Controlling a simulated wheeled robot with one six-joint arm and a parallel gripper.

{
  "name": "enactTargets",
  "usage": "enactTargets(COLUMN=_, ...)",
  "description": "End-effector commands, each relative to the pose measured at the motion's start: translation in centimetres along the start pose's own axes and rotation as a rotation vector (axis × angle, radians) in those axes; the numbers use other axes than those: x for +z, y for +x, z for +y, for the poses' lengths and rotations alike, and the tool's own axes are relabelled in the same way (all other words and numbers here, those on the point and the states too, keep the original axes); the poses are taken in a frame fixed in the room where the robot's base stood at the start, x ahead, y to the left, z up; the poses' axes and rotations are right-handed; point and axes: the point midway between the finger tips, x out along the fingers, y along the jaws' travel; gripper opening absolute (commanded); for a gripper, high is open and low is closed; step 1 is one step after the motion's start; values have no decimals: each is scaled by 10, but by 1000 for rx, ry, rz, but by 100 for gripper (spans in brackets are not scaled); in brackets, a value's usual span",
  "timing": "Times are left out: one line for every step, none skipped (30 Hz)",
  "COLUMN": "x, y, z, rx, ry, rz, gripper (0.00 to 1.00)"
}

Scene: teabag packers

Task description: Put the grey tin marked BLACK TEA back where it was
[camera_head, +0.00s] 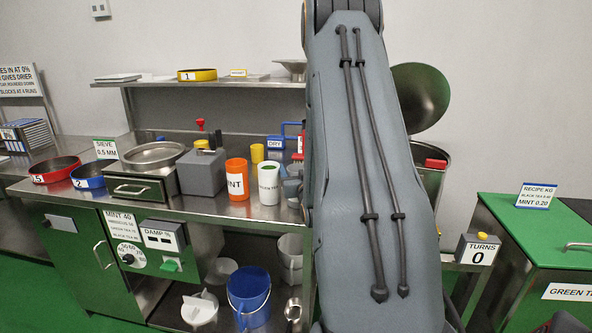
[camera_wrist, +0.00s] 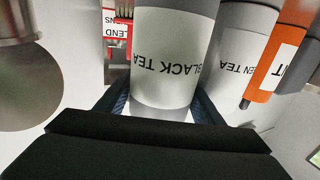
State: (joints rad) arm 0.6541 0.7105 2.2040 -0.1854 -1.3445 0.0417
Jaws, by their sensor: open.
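The tin marked BLACK TEA (camera_wrist: 165,50) is in the middle of the wrist view, with a pale label whose text appears upside down and a grey band. My gripper (camera_wrist: 161,106) is open, with one finger on each side of the tin's end. I cannot tell whether the fingers touch it. In the head view my arm hides the gripper, and I cannot make out the BLACK TEA label there.
The white GREEN TEA tin (camera_wrist: 243,65) and orange MINT tin (camera_wrist: 273,65) stand close beside it. In the head view, the MINT tin (camera_head: 237,182) and GREEN TEA tin (camera_head: 268,186) stand on the steel counter (camera_head: 215,209). A grey block (camera_head: 201,174) is left of them.

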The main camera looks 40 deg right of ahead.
Motion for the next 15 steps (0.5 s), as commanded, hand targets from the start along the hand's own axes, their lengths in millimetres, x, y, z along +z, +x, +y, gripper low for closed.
enactTargets(x=-2, y=0, z=0, rx=0, ry=0, rz=0, gripper=61)
enactTargets(x=-4, y=0, z=0, rx=0, ry=0, rz=0, gripper=61)
enactTargets(x=-4, y=-2, z=0, rx=0, ry=0, rz=0, gripper=61)
enactTargets(x=-3, y=-6, z=0, rx=1, ry=0, rz=0, gripper=61)
enactTargets(x=-2, y=-10, z=0, rx=1, ry=0, rz=-1, gripper=61)
enactTargets(x=-2, y=-17, z=0, rx=1, ry=0, rz=-1, gripper=61)
enactTargets(x=-1, y=-22, z=0, rx=2, ry=0, rz=-2, gripper=61)
enactTargets(x=-2, y=-28, z=0, rx=2, ry=1, rz=-1, gripper=61)
enactTargets(x=-1, y=-37, z=1, rx=2, ry=0, rz=-1, gripper=61)
enactTargets(x=-1, y=-43, z=0, rx=2, ry=1, rz=-2, gripper=61)
enactTargets(x=-1, y=-50, z=0, rx=2, ry=0, rz=-1, gripper=61)
enactTargets(x=-1, y=-58, z=0, rx=2, ry=0, rz=-1, gripper=61)
enactTargets(x=-1, y=-65, z=0, rx=2, ry=0, rz=-2, gripper=61)
enactTargets(x=-1, y=-71, z=0, rx=2, ry=0, rz=-1, gripper=61)
enactTargets(x=-2, y=-79, z=1, rx=2, ry=0, rz=0, gripper=61)
